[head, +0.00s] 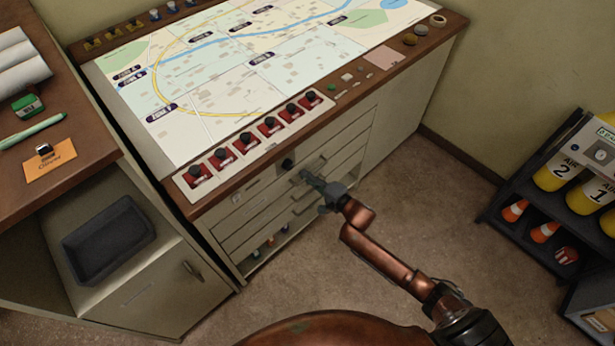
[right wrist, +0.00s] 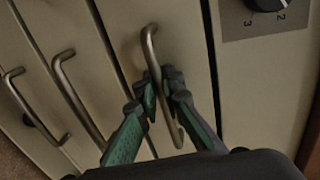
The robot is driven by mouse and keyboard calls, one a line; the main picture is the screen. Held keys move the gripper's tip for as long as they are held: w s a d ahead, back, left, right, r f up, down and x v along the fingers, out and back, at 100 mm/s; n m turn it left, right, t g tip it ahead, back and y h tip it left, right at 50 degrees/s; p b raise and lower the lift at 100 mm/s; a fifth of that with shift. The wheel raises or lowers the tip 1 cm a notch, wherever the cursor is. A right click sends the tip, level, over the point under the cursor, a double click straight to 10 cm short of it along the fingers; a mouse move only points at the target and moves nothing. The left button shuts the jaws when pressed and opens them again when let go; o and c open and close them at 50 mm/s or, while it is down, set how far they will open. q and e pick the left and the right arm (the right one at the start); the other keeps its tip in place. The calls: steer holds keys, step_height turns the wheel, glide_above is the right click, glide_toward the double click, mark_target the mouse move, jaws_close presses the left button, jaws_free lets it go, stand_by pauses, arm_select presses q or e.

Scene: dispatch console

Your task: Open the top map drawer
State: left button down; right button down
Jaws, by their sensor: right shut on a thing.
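The top map drawer (right wrist: 185,65) is the front just below the dial panel in the right wrist view. It looks about flush with its neighbours. Its bar handle (right wrist: 150,45) stands between the fingers of my right gripper (right wrist: 164,92), which is shut on it. In the head view my right gripper (head: 314,180) reaches the console front from below right and hides part of the drawers. My left gripper is in neither view.
Lower drawers with bar handles (right wrist: 75,95) lie below. A black dial (head: 288,164) sits above. Red switches (head: 246,142) line the console edge. A side cabinet (head: 160,295) stands at left, a rack of yellow cylinders (head: 560,175) at right. Open floor lies between.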

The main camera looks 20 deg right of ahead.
steer(key=shift+s, duration=0.1)
